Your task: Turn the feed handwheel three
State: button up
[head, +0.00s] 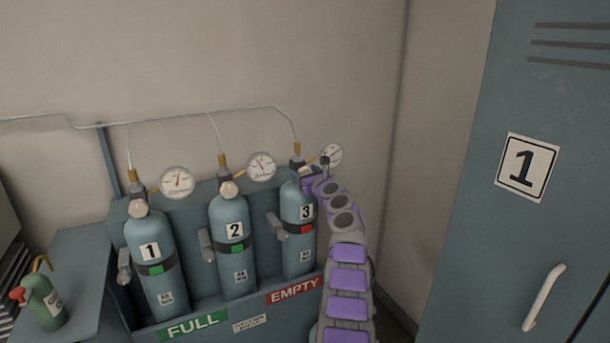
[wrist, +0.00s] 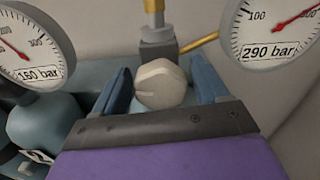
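Cylinder 3 (head: 297,240) stands at the right end of the rack, with a red tag on its dark band. Its pale feed handwheel (wrist: 161,84) faces me in the wrist view, below a grey valve block and brass fitting. My gripper (wrist: 161,90) has one blue finger on each side of the handwheel, with narrow gaps showing. In the head view my gripper (head: 308,173) is at the top of cylinder 3 and hides that handwheel. The gauge (wrist: 278,30) to its right is labelled 290 bar.
Cylinder 2 (head: 235,262) and cylinder 1 (head: 155,276), with green tags, stand to the left in the rack. A gauge (wrist: 30,45) reading 160 bar is left of my gripper. A locker (head: 470,220) stands on the right. A green bottle (head: 45,305) is at lower left.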

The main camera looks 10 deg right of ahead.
jog(key=c, duration=0.8)
jog(key=shift+f+b, duration=0.1)
jog(key=shift+b, duration=0.2)
